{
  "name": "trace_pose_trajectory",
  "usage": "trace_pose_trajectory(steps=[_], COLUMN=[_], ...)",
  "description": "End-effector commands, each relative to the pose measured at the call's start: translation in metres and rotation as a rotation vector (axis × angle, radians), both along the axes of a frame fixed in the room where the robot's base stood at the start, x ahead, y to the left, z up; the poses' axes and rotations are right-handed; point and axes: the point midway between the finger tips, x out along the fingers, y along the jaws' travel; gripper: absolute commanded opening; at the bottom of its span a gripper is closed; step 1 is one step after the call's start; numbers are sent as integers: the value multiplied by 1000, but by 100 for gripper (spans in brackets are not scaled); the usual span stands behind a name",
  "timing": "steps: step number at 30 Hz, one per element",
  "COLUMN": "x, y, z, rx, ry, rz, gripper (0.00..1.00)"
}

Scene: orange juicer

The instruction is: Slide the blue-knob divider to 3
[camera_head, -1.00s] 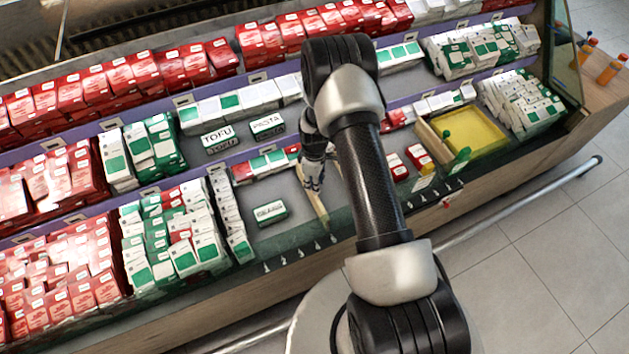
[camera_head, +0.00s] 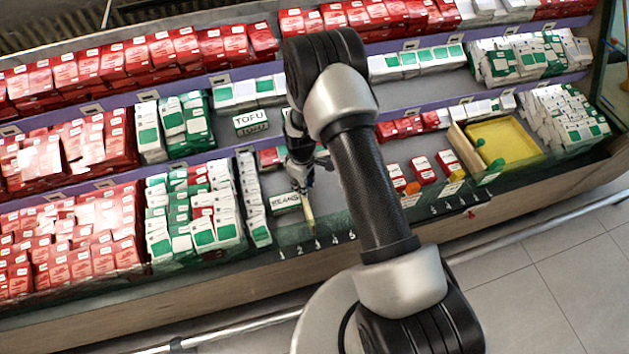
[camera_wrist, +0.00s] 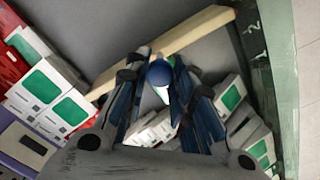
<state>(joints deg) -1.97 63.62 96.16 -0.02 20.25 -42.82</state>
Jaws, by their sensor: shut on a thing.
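The wooden divider (camera_wrist: 200,32) lies slantwise in the wrist view, with its round blue knob (camera_wrist: 159,73) between my fingers. My gripper (camera_wrist: 157,85) is shut on the knob. In the head view my gripper (camera_head: 300,172) is low over the front compartment, and the divider's front part (camera_head: 308,212) shows below it. The divider's front end is near the front-edge numbers 2 (camera_head: 299,249) and 3 (camera_head: 317,243); the exact mark is hard to read. A BEANS box (camera_head: 285,201) is close on the divider's left side; I cannot tell whether they touch.
Rows of white-green boxes (camera_head: 205,230) stand left of the BEANS box. Grey floor is free to the divider's right, partly behind my arm. Red boxes (camera_head: 423,170) and a yellow tray (camera_head: 500,143) lie farther right. A clear front panel runs along the edge.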

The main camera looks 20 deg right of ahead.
Motion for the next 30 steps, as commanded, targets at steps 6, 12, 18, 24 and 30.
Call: trace_pose_trajectory(steps=[6, 12, 18, 24, 30], x=[0, 0, 0, 0, 1], y=[0, -1, -1, -1, -1], z=[0, 0, 0, 0, 14], rx=[0, 0, 1, 0, 1], ry=[-1, -1, -1, 0, -4], rz=[-1, -1, -1, 0, 0], gripper=[0, 35, 44, 44, 44])
